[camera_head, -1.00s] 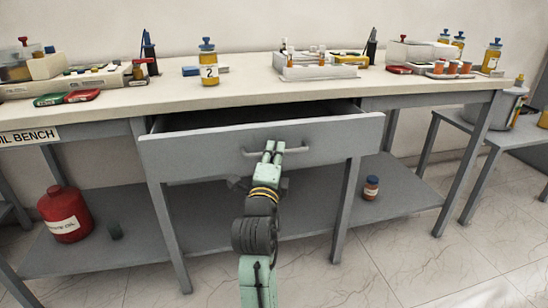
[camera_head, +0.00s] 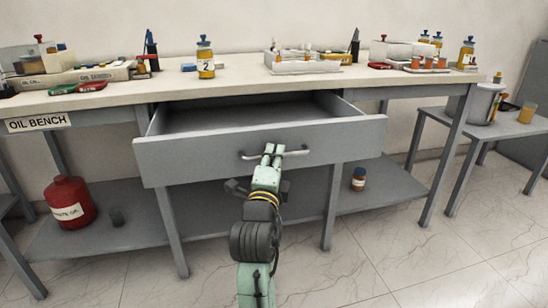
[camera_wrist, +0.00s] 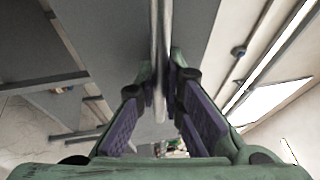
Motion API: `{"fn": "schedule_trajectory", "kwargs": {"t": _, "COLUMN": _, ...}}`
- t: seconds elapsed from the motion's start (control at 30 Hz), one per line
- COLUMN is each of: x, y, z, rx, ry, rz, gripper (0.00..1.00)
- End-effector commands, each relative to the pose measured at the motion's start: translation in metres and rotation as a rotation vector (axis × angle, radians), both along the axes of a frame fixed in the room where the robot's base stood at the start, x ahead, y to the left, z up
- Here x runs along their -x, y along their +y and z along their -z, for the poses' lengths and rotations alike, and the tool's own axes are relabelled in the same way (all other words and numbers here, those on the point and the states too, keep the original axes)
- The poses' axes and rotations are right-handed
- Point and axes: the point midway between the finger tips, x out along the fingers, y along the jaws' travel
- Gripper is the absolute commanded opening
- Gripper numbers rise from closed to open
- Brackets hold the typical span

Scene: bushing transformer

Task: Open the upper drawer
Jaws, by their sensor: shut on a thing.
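The grey upper drawer (camera_head: 250,152) under the bench top is pulled well out, and its bare inside shows. Its metal bar handle (camera_head: 294,153) runs across the front panel. My green gripper (camera_head: 272,150) is shut on the handle, a little left of the bar's middle. In the wrist view my gripper (camera_wrist: 159,95) has its purple-padded fingers on either side of the handle bar (camera_wrist: 160,60). The exact contact at the fingertips is partly hidden.
The bench top (camera_head: 240,84) holds a bottle marked 2 (camera_head: 205,62), trays and small parts. A red container (camera_head: 69,203) and a small brown jar (camera_head: 359,179) stand on the lower shelf (camera_head: 120,225). A side table (camera_head: 512,128) is at the right. Floor in front is clear.

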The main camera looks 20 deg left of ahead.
Motion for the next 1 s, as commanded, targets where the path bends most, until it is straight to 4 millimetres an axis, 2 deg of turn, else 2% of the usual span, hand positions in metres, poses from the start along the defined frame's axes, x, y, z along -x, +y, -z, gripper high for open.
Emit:
{"fn": "schedule_trajectory", "kwargs": {"t": 0.37, "x": -0.001, "y": -0.002, "z": 0.000, "rx": -0.002, "ry": 0.000, "rz": 0.004, "gripper": 0.00}}
{"fn": "schedule_trajectory", "kwargs": {"t": 0.4, "x": -0.001, "y": -0.002, "z": 0.000, "rx": -0.002, "ry": 0.000, "rz": 0.004, "gripper": 0.11}}
{"fn": "schedule_trajectory", "kwargs": {"t": 0.5, "x": 0.000, "y": -0.002, "z": 0.000, "rx": -0.001, "ry": -0.001, "rz": 0.003, "gripper": 0.18}}
{"fn": "schedule_trajectory", "kwargs": {"t": 0.77, "x": 0.000, "y": -0.001, "z": 0.000, "rx": 0.000, "ry": -0.001, "rz": 0.001, "gripper": 0.18}}
{"fn": "schedule_trajectory", "kwargs": {"t": 0.87, "x": 0.000, "y": -0.001, "z": -0.005, "rx": -0.001, "ry": -0.002, "rz": 0.001, "gripper": 0.18}}
{"fn": "schedule_trajectory", "kwargs": {"t": 1.0, "x": 0.000, "y": -0.001, "z": -0.025, "rx": -0.005, "ry": -0.007, "rz": 0.001, "gripper": 0.18}}
